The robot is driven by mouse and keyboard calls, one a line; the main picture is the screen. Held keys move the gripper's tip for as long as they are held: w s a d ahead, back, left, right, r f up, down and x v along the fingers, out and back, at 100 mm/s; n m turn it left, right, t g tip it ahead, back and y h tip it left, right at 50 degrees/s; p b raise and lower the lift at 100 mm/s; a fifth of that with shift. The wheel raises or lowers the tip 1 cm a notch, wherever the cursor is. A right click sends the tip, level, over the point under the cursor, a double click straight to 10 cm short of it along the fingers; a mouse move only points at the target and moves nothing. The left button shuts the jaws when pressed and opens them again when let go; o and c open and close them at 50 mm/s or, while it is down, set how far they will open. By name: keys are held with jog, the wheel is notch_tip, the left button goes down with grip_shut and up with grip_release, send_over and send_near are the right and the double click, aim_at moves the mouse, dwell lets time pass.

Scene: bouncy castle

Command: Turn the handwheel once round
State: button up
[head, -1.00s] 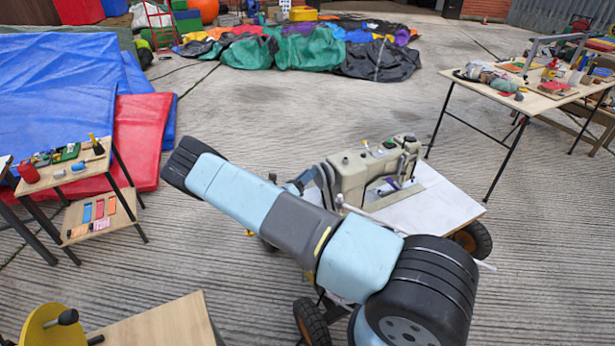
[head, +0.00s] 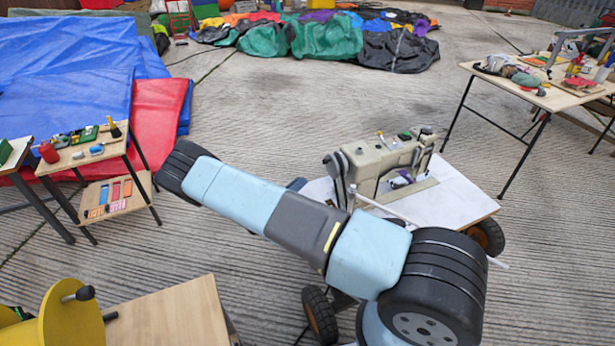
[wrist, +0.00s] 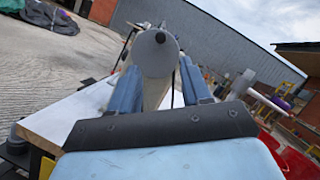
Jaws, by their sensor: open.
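A beige sewing machine (head: 385,165) stands on a white-topped wheeled table (head: 455,198). A dark, round handwheel (head: 338,172) shows at its left end, nearest my arm. In the head view my arm covers most of the gripper.
A yellow disc (head: 72,318) with a black handle stands by a wooden tabletop (head: 175,310) at the lower left. A small table with tools (head: 85,150) is at the left, and a cluttered table (head: 550,98) at the right. Open concrete lies behind the machine.

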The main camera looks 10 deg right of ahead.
jog(key=shift+v, duration=1.1)
jog(key=s+d+r+m+g+y, duration=0.35)
jog(key=r+m, duration=0.25)
jog(key=r, duration=0.5)
jog(key=s+d+r+m+g+y, duration=0.35)
jog(key=r+m, duration=0.35)
jog(key=r, duration=0.4)
jog(key=s+d+r+m+g+y, duration=0.35)
jog(key=r+m+g, duration=0.2)
jog(key=r, duration=0.55)
jog(key=s+r+m+t+y, duration=0.4)
jog(key=s+r+m, duration=0.2)
jog(key=s+r, duration=0.3)
jog(key=s+r+m+t+y, duration=0.5)
jog(key=s+r, duration=0.5)
jog(key=s, duration=0.7)
jog(key=shift+s+m, duration=0.25)
jog(key=shift+m, duration=0.5)
jog(key=shift+r, duration=0.1)
